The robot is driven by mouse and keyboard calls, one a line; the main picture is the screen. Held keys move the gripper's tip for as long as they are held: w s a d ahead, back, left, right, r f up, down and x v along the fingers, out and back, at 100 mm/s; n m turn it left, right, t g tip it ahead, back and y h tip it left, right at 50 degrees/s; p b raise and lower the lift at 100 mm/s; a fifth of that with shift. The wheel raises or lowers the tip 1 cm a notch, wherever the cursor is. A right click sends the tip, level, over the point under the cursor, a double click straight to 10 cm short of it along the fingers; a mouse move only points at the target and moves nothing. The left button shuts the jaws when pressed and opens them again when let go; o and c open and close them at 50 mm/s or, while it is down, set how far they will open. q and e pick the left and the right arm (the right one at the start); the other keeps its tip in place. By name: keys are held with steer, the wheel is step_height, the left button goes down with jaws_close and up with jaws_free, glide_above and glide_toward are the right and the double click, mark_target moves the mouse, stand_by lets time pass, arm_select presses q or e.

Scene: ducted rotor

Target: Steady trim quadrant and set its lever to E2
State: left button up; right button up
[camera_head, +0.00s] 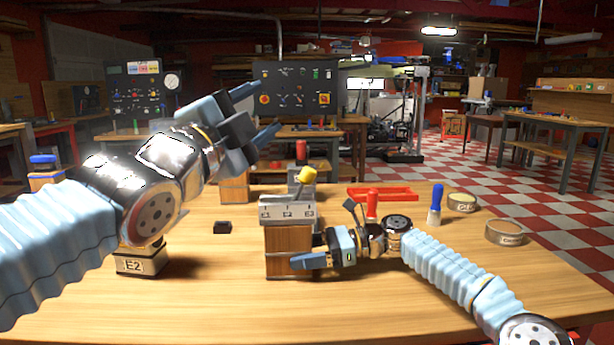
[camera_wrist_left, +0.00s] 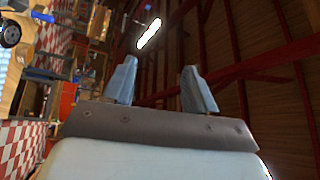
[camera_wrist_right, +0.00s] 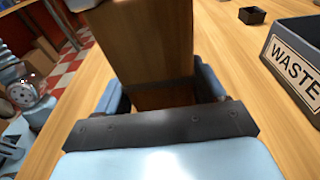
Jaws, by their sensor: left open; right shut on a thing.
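The trim quadrant is a grey unit with a marked face (camera_head: 287,212) on a wooden block (camera_head: 288,250), mid table. Its lever has a yellow knob (camera_head: 306,175) and leans right; its marks are too small to read. My right gripper (camera_head: 318,250) is shut on the wooden block from the right. The right wrist view shows the block (camera_wrist_right: 145,45) between both fingers. My left gripper (camera_head: 256,113) is open and empty, raised above the table, up and left of the knob. A label E2 (camera_head: 133,265) is on a box at the left, partly hidden by my left arm.
A small black box (camera_head: 222,227) lies left of the quadrant. A WASTE bin (camera_wrist_right: 295,60) shows in the right wrist view. The front of the table is clear.

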arm_select(q)
steer(key=s+d+r+m+g+h, duration=0.3)
steer(key=s+d+m+g+h, duration=0.45)
steer(key=s+d, duration=1)
steer(key=n+t+y, duration=0.2)
steer(key=n+y, duration=0.3)
steer(key=n, duration=1)
glide_toward(302, 177)
steer(key=shift+g, duration=0.25)
steer(key=x, duration=1.1)
steer(key=shift+w+r, duration=0.15)
steer(key=shift+w, duration=0.05)
jaws_close()
